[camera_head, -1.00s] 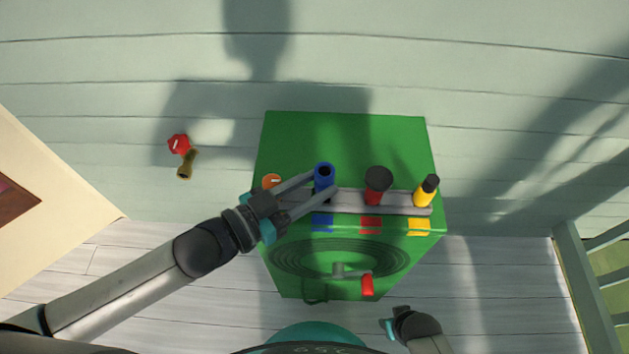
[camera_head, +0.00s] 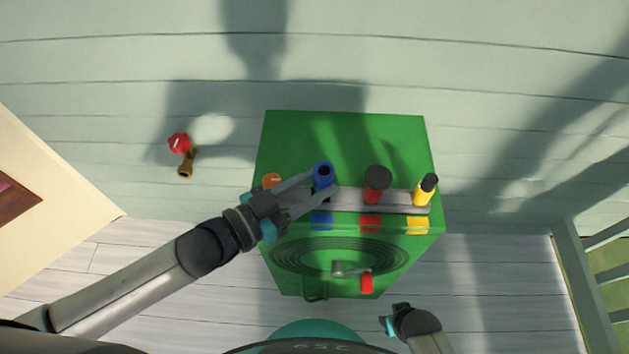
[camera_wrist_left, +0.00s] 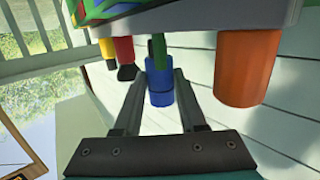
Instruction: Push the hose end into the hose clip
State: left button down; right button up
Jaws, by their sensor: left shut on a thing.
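A blue cylinder (camera_head: 324,180) with a dark hole in its top stands at the left part of a grey rail (camera_head: 400,205) on the green box. My left gripper (camera_head: 322,187) is shut on the blue cylinder, with a finger on either side. In the left wrist view, the blue cylinder (camera_wrist_left: 160,92) hangs between the fingertips (camera_wrist_left: 160,85), and a green piece (camera_wrist_left: 158,48) joins it. I cannot tell which part is the hose end or the clip. My right gripper (camera_head: 392,325) is low in the head view, away from the box; its opening is unclear.
A red and black piece (camera_head: 376,190) and a yellow and black piece (camera_head: 425,192) stand along the rail. An orange cylinder (camera_head: 271,181) is at the box's left. The green box (camera_head: 300,135) has a red-handled crank (camera_head: 366,282). A brass tap (camera_head: 187,165) with a red knob is on the wall.

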pick_arm(q)
jog(key=shift+f+b, duration=0.8)
jog(key=shift+f, duration=0.45)
pick_arm(e)
jog(key=shift+x, duration=0.85)
pick_arm(q)
jog(key=shift+c, duration=2)
grip_release()
pick_arm(e)
jog(key=shift+s, duration=0.25)
pick_arm(q)
jog(key=shift+s+a, duration=0.35)
jog(key=shift+a, duration=0.1)
jog(key=p+v, duration=0.4)
jog(key=v, duration=1)
jog(key=shift+r, duration=0.15)
pick_arm(e)
jog(key=s+d+f, duration=0.3)
jog(key=s+d, duration=0.1)
jog(key=s, duration=0.4)
jog(key=shift+s+d+f+h, duration=0.2)
jog(key=shift+d+h, duration=0.1)
